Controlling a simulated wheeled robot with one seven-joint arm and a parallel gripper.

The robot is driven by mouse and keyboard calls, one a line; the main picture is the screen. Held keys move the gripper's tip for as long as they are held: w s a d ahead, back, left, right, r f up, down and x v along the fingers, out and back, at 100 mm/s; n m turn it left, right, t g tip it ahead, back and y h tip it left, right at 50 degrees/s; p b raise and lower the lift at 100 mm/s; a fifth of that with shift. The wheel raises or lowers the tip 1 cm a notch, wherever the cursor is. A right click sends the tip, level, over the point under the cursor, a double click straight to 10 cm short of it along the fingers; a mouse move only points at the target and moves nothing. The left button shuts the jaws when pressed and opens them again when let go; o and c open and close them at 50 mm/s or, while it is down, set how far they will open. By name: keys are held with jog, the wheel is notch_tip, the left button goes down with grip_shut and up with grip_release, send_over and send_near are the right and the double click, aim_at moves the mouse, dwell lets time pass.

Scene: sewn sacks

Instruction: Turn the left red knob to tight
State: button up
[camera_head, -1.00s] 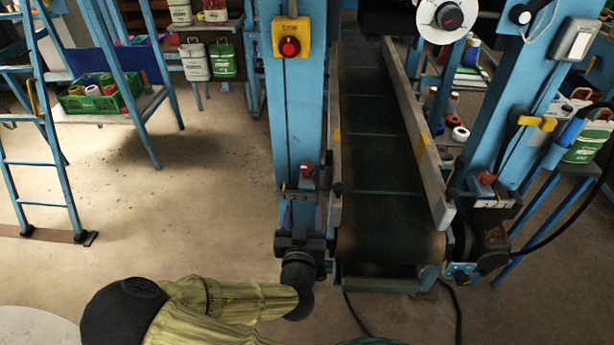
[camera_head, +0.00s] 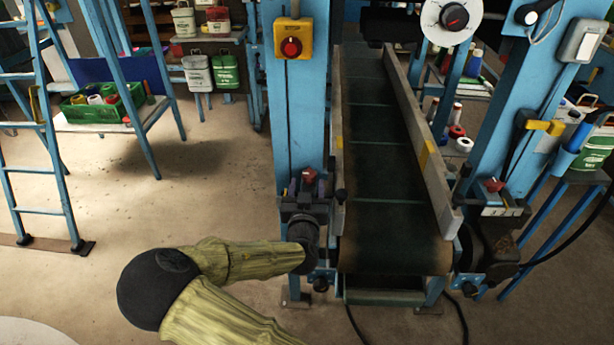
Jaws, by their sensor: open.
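The left red knob (camera_head: 309,175) sits low on the left blue post, beside the front end of the conveyor. My gripper (camera_head: 306,188) is open right in front of it, with its dark fingers near the knob's two sides. My gripper body hides the plate below the knob. I cannot tell whether the fingers touch the knob, and its markings are too small to read. A second red knob (camera_head: 493,184) sits on the right blue post above a white marked plate (camera_head: 502,211).
The dark conveyor belt (camera_head: 385,190) with grey side rails runs just right of my gripper. A yellow box with a red button (camera_head: 291,48) is higher on the left post. A blue ladder (camera_head: 45,150) stands far left. Floor between is clear.

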aim_at(309, 174)
jog(key=w, duration=0.4)
jog(key=shift+w+d, duration=0.2)
jog(key=shift+d, duration=0.15)
jog(key=shift+a, duration=0.1)
jog(key=c, duration=0.9)
jog(key=shift+c, duration=0.2)
